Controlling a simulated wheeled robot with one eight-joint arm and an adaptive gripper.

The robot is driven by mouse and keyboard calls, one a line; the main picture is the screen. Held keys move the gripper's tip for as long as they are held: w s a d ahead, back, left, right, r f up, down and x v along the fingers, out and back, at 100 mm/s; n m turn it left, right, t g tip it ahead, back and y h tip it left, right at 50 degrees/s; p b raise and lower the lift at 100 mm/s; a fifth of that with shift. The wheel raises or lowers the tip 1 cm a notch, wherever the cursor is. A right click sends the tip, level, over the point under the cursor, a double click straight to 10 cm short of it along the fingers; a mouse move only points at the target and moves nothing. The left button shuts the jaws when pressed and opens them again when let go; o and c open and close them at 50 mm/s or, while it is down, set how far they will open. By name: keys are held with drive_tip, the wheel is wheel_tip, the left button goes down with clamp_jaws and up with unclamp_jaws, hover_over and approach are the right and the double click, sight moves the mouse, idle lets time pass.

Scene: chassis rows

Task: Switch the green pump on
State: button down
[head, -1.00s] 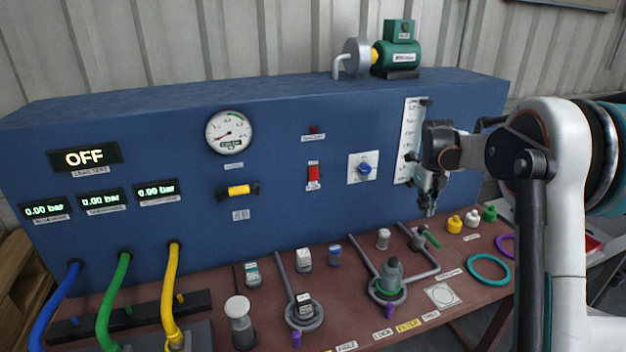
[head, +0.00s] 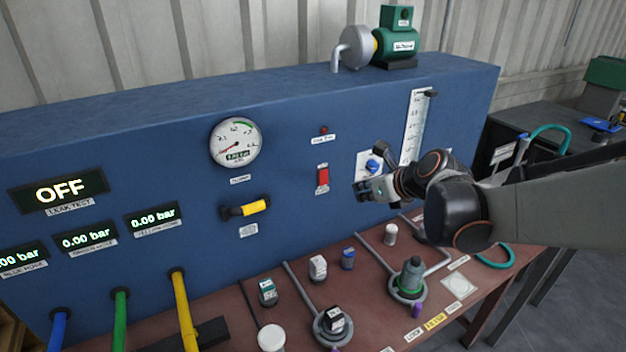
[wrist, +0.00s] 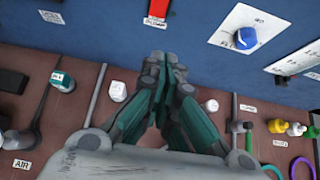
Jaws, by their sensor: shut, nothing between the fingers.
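The green pump (head: 398,44) stands on top of the blue panel (head: 100,135), with a small green box on it. A red rocker switch (head: 322,178) is set in the panel front above a white label. In the wrist view, the lower part of the red switch (wrist: 158,8) shows at the top edge, beyond my fingertips. My gripper (head: 362,190) is shut and empty. It is in front of the panel, to the right of the red switch and apart from it in the head view. Whether the switch is pressed is too small to tell.
A blue knob (head: 373,166) on a white plate is close to my gripper, partly covered by it. A round gauge (head: 235,142) and a yellow-handled valve (head: 246,208) are further left. Bottles and pipe fittings stand on the brown bench (head: 235,300) below.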

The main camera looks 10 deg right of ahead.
sight(324, 177)
drive_tip(key=shift+s+a+r+t, duration=0.25)
drive_tip(key=shift+s+a+t, duration=0.05)
drive_tip(key=shift+s+a, duration=0.45)
drive_tip(key=w+r+b+x, duration=0.1)
drive_tip(key=b+x, duration=0.3)
drive_tip(key=x, duration=0.9)
drive_tip(key=shift+w+a+b, duration=0.25)
drive_tip(key=shift+w+b, duration=0.05)
drive_tip(key=shift+b, duration=0.05)
drive_tip(key=shift+r, duration=0.2)
